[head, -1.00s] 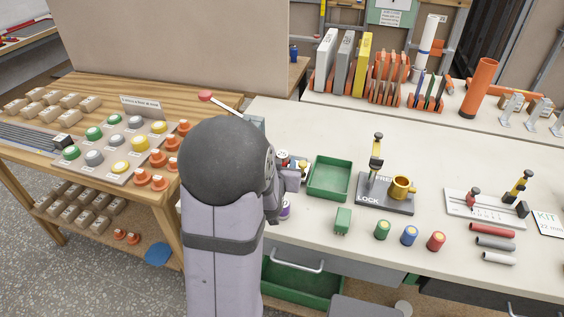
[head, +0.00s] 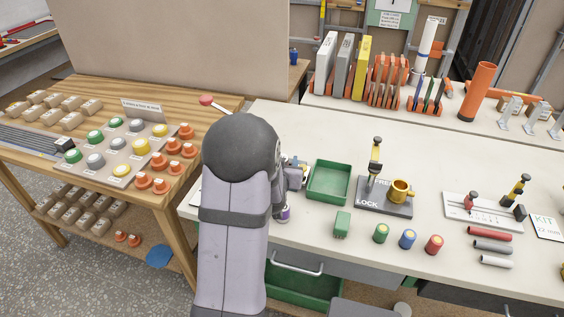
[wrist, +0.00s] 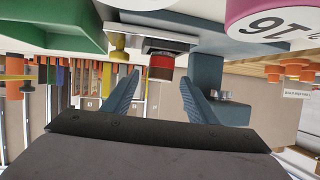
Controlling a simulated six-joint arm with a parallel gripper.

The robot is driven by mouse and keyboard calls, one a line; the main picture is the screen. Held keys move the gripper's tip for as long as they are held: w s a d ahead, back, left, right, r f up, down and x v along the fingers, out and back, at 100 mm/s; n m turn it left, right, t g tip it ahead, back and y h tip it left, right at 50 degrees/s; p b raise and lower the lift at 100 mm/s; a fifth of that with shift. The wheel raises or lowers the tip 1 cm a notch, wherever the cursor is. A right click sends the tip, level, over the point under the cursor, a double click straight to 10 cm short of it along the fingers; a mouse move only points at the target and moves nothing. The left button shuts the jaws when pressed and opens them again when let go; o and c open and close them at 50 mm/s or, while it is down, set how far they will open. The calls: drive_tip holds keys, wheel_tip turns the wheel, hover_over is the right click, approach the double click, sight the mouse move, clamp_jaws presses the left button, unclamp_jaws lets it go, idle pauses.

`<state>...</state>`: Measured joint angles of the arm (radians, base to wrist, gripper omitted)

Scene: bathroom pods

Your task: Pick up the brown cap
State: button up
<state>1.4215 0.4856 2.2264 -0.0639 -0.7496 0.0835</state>
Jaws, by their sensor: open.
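In the wrist view, which looks upside down, a short reddish-brown cylindrical piece (wrist: 162,68) sits against a grey and white block, between my fingers and beyond their tips. It may be the brown cap; I cannot be sure. My gripper (wrist: 159,80) is open, its two blue-grey fingers apart with nothing between them. I cannot tell its exact distance from the piece. In the head view, part of my gripper (head: 296,172) shows just left of the green tray (head: 328,181). My arm hides the spot beside it, and I cannot make out the brown cap there.
A purple-and-white container (head: 284,213) stands close to my arm; a pink numbered one (wrist: 268,20) looms at the wrist view's top right. A lock fixture with a brass cup (head: 399,190) and green, blue and red cylinders stand to the right. The bench behind the tray is clear.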

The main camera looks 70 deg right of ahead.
drive_tip(key=shift+x, duration=1.35)
drive_tip(key=c, duration=1.2)
drive_tip(key=shift+r, duration=0.1)
